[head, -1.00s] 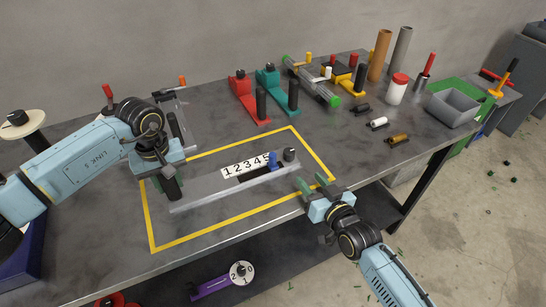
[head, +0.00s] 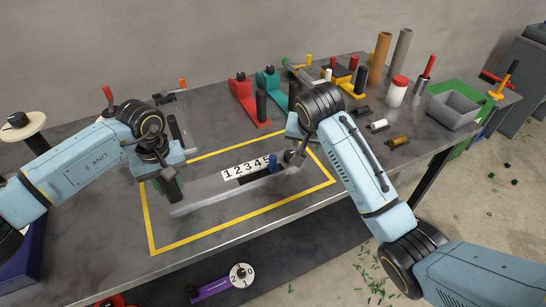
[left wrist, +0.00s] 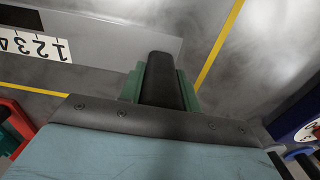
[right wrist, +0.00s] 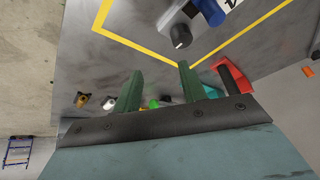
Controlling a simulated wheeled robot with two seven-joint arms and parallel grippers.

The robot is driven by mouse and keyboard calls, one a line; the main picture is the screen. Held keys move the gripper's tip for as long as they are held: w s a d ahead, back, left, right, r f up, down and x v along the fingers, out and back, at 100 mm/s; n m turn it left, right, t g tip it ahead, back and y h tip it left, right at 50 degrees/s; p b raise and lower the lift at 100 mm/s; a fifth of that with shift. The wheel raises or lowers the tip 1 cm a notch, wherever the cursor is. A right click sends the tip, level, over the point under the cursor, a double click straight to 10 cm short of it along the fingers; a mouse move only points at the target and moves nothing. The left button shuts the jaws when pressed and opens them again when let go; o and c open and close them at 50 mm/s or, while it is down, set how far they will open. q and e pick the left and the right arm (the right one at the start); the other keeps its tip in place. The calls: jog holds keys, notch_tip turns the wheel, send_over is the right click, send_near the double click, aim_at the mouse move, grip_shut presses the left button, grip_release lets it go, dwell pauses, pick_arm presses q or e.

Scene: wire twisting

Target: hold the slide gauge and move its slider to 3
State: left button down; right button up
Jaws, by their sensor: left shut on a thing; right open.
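The slide gauge (head: 225,192) is a grey bar inside the yellow outline, with a white strip of numbers 1 to 5 (head: 245,168). Its blue slider (head: 272,162) stands by the 5 end; it also shows in the right wrist view (right wrist: 209,10). A dark round knob (right wrist: 181,37) sits at that end of the bar. My left gripper (head: 170,186) is shut on the black handle (left wrist: 162,75) at the gauge's other end.
The yellow outline (head: 200,243) marks a clear area of the table around the gauge. Red (head: 243,95) and teal (head: 270,88) stands are behind it. White (head: 378,125) and brown (head: 398,140) small cylinders lie on the right, with a grey bin (head: 455,108) beyond.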

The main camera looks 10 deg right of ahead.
jog(key=n, duration=0.2)
send_near(272, 158)
jog(key=r, duration=0.2)
jog(key=shift+g, duration=0.3)
jog(key=x, duration=1.2)
jog(key=shift+f, duration=0.1)
grip_shut()
jog(key=shift+s+a, duration=0.1)
